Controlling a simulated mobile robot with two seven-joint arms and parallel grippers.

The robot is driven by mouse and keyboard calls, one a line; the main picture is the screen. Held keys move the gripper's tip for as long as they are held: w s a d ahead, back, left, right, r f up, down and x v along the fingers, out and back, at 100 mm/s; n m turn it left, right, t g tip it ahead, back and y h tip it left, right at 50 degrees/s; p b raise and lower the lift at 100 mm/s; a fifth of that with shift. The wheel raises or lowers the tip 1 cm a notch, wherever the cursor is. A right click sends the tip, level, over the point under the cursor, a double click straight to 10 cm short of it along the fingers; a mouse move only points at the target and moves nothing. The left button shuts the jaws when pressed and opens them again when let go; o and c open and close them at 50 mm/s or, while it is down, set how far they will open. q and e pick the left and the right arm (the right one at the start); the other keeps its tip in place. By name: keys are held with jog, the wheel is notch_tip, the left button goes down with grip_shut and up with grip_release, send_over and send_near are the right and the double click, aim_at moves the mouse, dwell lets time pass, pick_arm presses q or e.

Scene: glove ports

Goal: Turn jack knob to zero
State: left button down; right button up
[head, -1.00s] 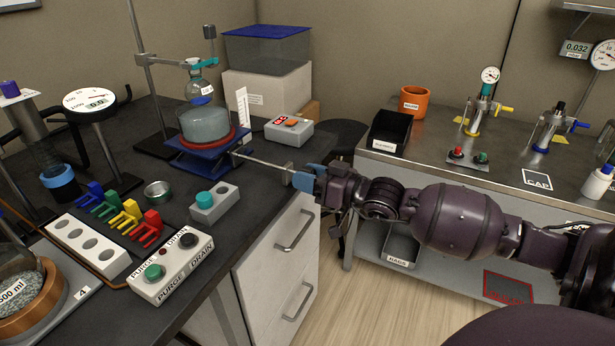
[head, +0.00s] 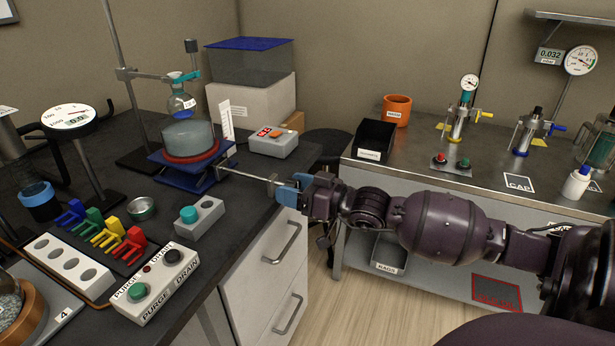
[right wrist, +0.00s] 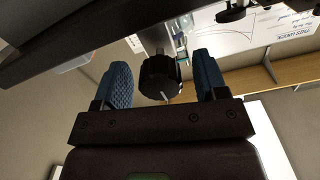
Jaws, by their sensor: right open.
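The blue lab jack (head: 178,177) stands on the dark bench in the head view, with a red ring and a glass bath (head: 188,142) on top. Its metal rod (head: 245,177) sticks out to the right towards my right gripper (head: 286,187). In the right wrist view the black jack knob (right wrist: 157,80) has a white mark at its lower right edge. It lies between the two blue fingers of my right gripper, with gaps visible on both sides. That gripper is open. In the head view the knob is mostly hidden by the fingers. My left gripper is out of view.
A round flask (head: 181,105) hangs from a clamp above the bath. A grey box with a red display (head: 273,142) stands behind the rod. A teal-button box (head: 199,217) and the purge/drain box (head: 157,285) sit in front. Drawers lie below the rod.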

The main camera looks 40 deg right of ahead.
jog(key=p+v, duration=0.1)
jog(key=v, duration=0.9)
jog(key=shift+s+d, duration=0.15)
jog(key=shift+s, duration=0.15)
dwell(0.5)
